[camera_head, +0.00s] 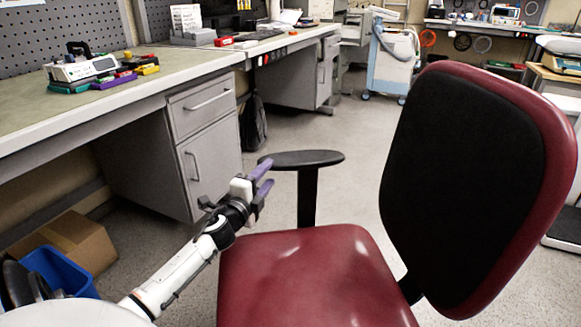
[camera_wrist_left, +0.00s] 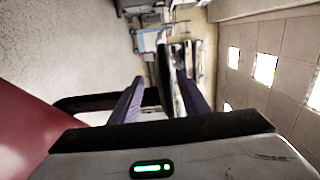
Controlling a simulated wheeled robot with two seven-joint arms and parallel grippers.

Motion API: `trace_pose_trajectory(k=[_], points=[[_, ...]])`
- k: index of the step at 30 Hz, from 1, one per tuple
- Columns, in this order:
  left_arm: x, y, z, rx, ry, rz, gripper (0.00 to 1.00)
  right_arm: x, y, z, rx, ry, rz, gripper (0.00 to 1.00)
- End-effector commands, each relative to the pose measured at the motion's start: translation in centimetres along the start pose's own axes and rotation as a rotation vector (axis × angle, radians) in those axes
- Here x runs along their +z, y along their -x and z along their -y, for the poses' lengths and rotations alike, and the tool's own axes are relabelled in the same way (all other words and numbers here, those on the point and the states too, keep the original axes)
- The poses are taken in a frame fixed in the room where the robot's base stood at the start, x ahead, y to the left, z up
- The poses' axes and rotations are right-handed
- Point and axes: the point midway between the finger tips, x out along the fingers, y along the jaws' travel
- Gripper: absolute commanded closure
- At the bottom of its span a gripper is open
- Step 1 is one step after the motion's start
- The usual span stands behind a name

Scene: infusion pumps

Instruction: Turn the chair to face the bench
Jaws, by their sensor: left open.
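A dark red office chair stands in front of me, with its seat (camera_head: 310,280) low in the middle and its tall backrest (camera_head: 465,180), black inside a red rim, on the right. A black armrest (camera_head: 303,158) stands on the seat's far side. The bench (camera_head: 130,95) runs along the left, over a grey drawer cabinet. My left gripper (camera_head: 265,178) is open, its purple fingers above the seat's left edge and close to the armrest; contact is unclear. In the left wrist view the fingers (camera_wrist_left: 165,100) are apart, with the dark armrest (camera_wrist_left: 95,103) behind them. My right gripper is out of view.
An infusion pump (camera_head: 85,68) and coloured clips (camera_head: 125,77) lie on the bench. A cardboard box (camera_head: 75,240) and a blue bin (camera_head: 55,270) stand under it. A pale blue cart (camera_head: 392,60) stands farther back. Floor beyond the chair is clear.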

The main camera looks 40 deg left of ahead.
Motion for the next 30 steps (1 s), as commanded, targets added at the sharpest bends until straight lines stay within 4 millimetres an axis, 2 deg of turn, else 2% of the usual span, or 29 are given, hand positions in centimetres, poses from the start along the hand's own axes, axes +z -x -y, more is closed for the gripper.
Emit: trace_pose_trajectory(k=[5,12,18,24,30], points=[[0.4,-2.0,0.5,-0.015,-0.021,0.004,0.58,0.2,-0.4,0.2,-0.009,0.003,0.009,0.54],[0.4,-6.3,0.5,-0.013,-0.017,0.005,0.58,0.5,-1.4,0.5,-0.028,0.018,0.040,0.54],[0.4,-9.1,0.4,-0.012,-0.015,0.005,0.58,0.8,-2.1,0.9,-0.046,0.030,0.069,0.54],[0.4,-10.3,0.5,-0.011,-0.015,0.003,0.58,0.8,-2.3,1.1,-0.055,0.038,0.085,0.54],[0.4,-10.5,0.6,-0.010,-0.015,0.003,0.58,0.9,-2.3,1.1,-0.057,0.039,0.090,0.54]])
